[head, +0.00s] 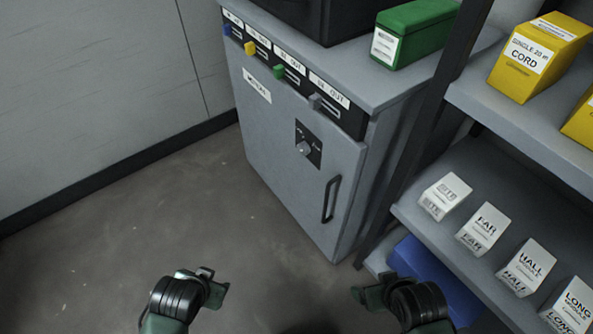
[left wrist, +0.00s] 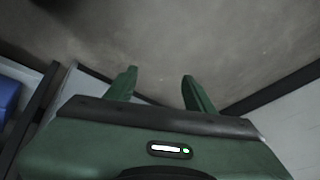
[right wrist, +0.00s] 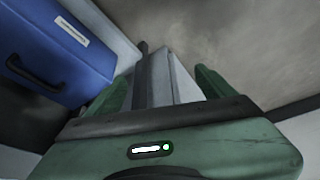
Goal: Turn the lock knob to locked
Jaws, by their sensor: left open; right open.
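The lock knob (head: 304,148) is a small round light knob on a black plate (head: 315,140) on the grey cabinet's door (head: 285,165). The plate's markings are too small to read, so I cannot tell the knob's setting. My left gripper (head: 215,283) is low in the head view, well apart from the knob; its green fingers (left wrist: 160,90) are open and empty in the left wrist view. My right gripper (head: 370,294) is low at the right, also apart from the cabinet; its fingers (right wrist: 160,90) are open with nothing seen held.
A dark vertical handle (head: 331,199) sticks out from the door. A shelf rack (head: 500,235) with white boxes stands close on the right, with a blue case (head: 432,278) at its bottom. A green box (head: 415,30) is on the cabinet top. The floor (head: 190,215) in front is clear.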

